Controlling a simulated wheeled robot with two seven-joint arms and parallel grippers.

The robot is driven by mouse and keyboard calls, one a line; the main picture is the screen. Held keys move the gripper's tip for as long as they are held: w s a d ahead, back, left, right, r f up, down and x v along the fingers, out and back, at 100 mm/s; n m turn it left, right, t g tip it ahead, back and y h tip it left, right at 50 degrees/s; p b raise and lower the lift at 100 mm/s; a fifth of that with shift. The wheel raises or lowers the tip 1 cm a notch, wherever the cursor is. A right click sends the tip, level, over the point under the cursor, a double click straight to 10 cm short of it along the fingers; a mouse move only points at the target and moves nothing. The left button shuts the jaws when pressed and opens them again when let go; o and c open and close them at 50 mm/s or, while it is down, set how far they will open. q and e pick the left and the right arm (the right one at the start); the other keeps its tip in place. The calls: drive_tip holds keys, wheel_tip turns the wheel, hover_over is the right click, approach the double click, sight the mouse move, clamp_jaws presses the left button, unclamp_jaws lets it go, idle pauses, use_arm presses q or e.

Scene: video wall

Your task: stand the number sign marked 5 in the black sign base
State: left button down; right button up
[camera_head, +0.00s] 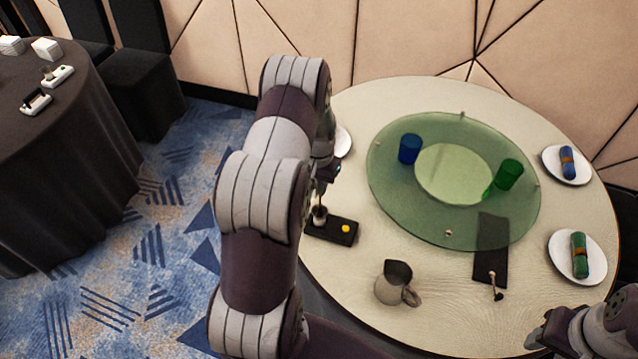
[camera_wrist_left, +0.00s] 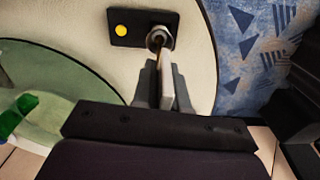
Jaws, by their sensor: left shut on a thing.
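The black sign base (camera_head: 343,231) is a flat dark plate with a yellow dot and a round socket, lying near the left edge of the round table. It also shows in the left wrist view (camera_wrist_left: 127,38). My left gripper (camera_head: 324,172) is above the socket and shut on a thin pale piece, seen edge-on, with a dark stem (camera_wrist_left: 157,42) pointing at the socket. I take it for the number sign; its number is hidden. The stem's tip overlaps the socket, but I cannot tell how deep it sits. My right gripper (camera_head: 541,343) is at the lower right, away from the base.
A grey jug (camera_head: 392,285) stands right of the base. A green glass turntable (camera_head: 400,215) carries a blue cup (camera_head: 410,148) and a green cup (camera_head: 509,174). A dark plate (camera_head: 490,262) with a small knobbed piece lies at the right front. Plates with rolled napkins line the right edge.

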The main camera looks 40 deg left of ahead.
use_arm(q)
drive_tip(key=shift+f+b, duration=0.35)
drive_tip(key=shift+f, duration=0.25)
drive_tip(key=c, duration=1.1)
unclamp_jaws()
wheel_tip(320, 180, up, 12)
drive_tip(key=b, duration=0.2)
drive_tip(key=shift+f+b, duration=0.2)
drive_tip(key=shift+b, duration=0.15)
drive_tip(key=shift+r, duration=0.55)
